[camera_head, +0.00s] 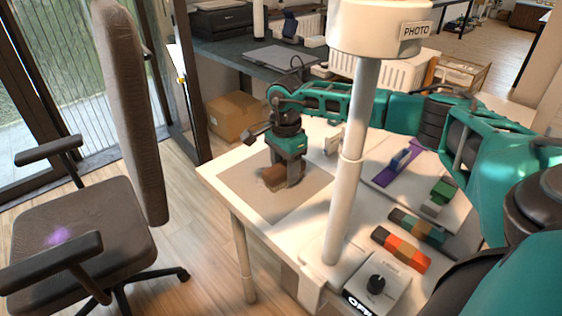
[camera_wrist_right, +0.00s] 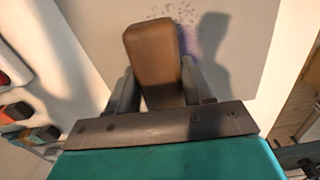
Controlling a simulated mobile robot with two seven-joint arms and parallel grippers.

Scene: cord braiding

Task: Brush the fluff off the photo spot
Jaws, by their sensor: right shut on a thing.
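My right gripper (camera_head: 287,158) is shut on a brown block-shaped brush (camera_head: 273,177). The brush has pale bristles and is held low over the photo spot, a grey-beige mat (camera_head: 232,180) on the white table. Whether the bristles touch the mat I cannot tell. In the right wrist view, the brush (camera_wrist_right: 152,52) sits between the fingers, over the mat (camera_wrist_right: 245,60). Small dark specks of fluff (camera_wrist_right: 182,12) lie beyond the brush, with a purplish smudge (camera_wrist_right: 189,40) beside it. In the head view the gripper and brush hide this patch. My left gripper is out of view.
An office chair (camera_head: 80,230) with a purple patch stands left.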

